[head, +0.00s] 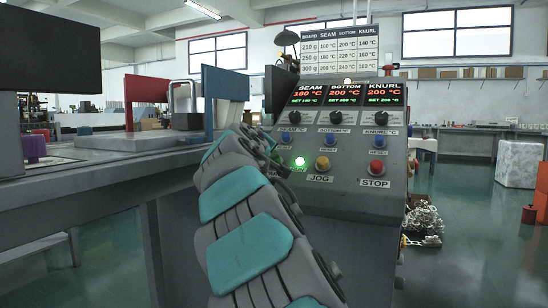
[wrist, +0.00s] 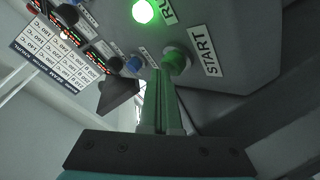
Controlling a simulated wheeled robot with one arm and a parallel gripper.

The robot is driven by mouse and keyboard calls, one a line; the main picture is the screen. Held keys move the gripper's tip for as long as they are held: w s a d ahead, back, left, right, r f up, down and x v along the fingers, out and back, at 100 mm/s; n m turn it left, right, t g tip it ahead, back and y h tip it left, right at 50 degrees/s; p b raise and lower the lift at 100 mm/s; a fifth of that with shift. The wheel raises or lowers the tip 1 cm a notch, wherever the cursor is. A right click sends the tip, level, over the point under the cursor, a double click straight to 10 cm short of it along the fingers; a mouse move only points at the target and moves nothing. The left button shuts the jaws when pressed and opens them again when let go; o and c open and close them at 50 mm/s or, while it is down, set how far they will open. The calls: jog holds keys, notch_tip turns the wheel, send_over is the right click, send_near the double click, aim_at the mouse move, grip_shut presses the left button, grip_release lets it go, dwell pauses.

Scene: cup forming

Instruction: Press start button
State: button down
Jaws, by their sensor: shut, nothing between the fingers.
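In the head view my arm covers the start button. The green RUN lamp (head: 299,161) is lit, and it glows in the wrist view too (wrist: 143,11).
The control panel (head: 345,187) also carries a yellow JOG button (head: 322,163), a red STOP button (head: 376,167), several knobs and three lit temperature displays. A workbench (head: 110,180) stands on the left. Open floor (head: 470,235) lies to the right.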

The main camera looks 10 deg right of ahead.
jog(key=shift+s+a+r, duration=0.25)
jog(key=shift+s+r, duration=0.15)
jog(key=shift+r, duration=0.2)
jog(key=shift+r+p, duration=0.1)
jog(key=shift+p, duration=0.2)
jog(key=r, duration=0.1)
jog(key=s+a+r+p, duration=0.1)
jog(key=s+r+p, duration=0.1)
jog(key=r, duration=0.1)
jog(key=shift+s+a, duration=0.15)
jog(key=shift+a, duration=0.2)
jog(key=shift+f, duration=0.1)
